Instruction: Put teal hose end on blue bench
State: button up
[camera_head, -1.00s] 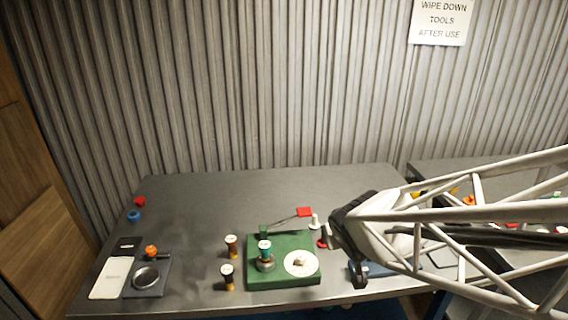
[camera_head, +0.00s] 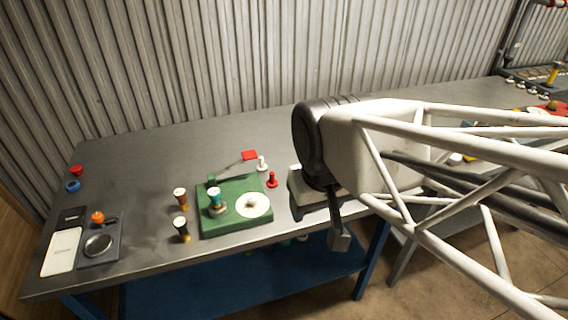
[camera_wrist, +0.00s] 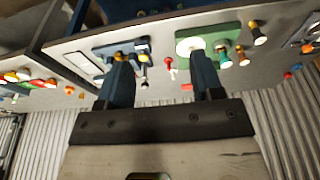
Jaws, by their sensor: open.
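The teal hose end (camera_head: 215,197), with a pale top, stands upright on the green block (camera_head: 208,228), left of its white disc. In the wrist view it shows small (camera_wrist: 225,61) beside the green block (camera_wrist: 230,30), close to the right finger. The blue bench (camera_wrist: 106,48) is a low blue block near the left finger in the wrist view; in the head view my arm hides much of it. My gripper (camera_wrist: 163,75) is open, with nothing between its fingers. In the head view it hangs (camera_head: 339,238) at the table's front edge, right of the green block.
Two dark-and-amber hose ends (camera_head: 181,228) stand left of the green block. Red (camera_head: 272,180) and white (camera_head: 262,163) pegs stand to its right. A dark tray (camera_head: 100,245) with a ring lies far left.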

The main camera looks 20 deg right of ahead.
aim_at(219, 195)
jog(key=shift+o, duration=0.5)
jog(key=w+a+f+m+g+y, duration=0.1)
jog(key=w+a+f+m+y, duration=0.4)
jog(key=a, duration=0.3)
jog(key=w+a+f+m+y, duration=0.4)
jog(key=a+m+y, duration=0.3)
jog(key=w+f+m+t, duration=0.2)
jog(key=w+m+t, duration=0.1)
jog(key=w+m, duration=0.1)
jog(key=w+d+f+m+t+y, duration=0.1)
jog(key=w+f+m+t, duration=0.2)
jog(key=w+m, duration=0.1)
jog(key=w+d+f+m+t, duration=0.1)
jog(key=w+f+m+t, duration=0.1)
jog(key=w+m+t, duration=0.2)
jog(key=shift+w+d+f+m, duration=0.1)
jog(key=shift+w+f+m, duration=0.25)
jog(key=shift+m, duration=0.45)
jog(key=shift+w+d+f+m+t, duration=0.35)
jog(key=shift+f+m+t, duration=0.05)
jog(key=shift+m+t, duration=0.2)
